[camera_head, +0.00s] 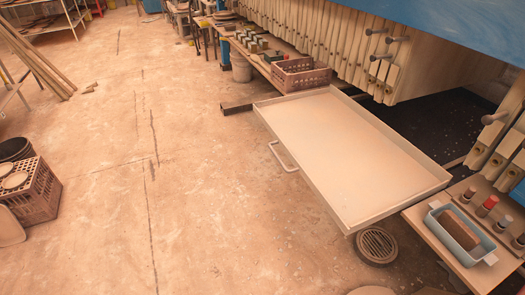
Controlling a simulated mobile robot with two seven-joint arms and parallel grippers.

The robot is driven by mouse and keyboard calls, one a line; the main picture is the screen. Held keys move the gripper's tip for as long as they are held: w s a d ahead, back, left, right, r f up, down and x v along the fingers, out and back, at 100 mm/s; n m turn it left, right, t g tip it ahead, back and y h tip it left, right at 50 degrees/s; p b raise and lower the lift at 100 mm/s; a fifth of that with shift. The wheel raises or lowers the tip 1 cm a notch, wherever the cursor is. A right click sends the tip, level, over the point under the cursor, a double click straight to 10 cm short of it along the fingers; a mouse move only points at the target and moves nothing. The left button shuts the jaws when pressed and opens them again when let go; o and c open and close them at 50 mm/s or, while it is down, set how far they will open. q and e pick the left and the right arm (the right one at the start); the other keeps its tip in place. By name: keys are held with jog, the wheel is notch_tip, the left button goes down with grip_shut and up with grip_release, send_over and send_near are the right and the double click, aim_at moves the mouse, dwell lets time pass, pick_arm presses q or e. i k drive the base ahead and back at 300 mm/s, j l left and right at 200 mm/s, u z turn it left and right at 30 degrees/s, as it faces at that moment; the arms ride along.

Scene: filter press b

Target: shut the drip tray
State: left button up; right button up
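The drip tray (345,150) is a wide, shallow, pale tray with a low rim. It sticks far out from under the filter press (330,40), over the floor. Its far right side lies near the dark opening (430,125) below the press plates. A pale bar handle (282,158) is on its left-facing front edge. The tray looks empty. Neither of my grippers shows in this view.
A reddish crate (300,74) stands on a low bench behind the tray. A side table (455,258) with a blue bin (460,235) and small bottles is close to the tray's near right corner. A round floor drain (376,245) lies below that corner. A brown crate (32,190) stands far left. The floor left of the handle is clear.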

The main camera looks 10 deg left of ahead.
aim_at(363, 172)
jog(key=i+j+z, duration=0.35)
jog(key=i+j, duration=0.35)
jog(key=i+j+z, duration=0.2)
jog(key=i+j, duration=0.2)
jog(key=i+j+z, duration=0.15)
jog(key=i+j, duration=0.15)
jog(key=j, duration=0.15)
jog(key=i+j+z, duration=0.2)
jog(key=j, duration=0.3)
jog(key=i, duration=0.1)
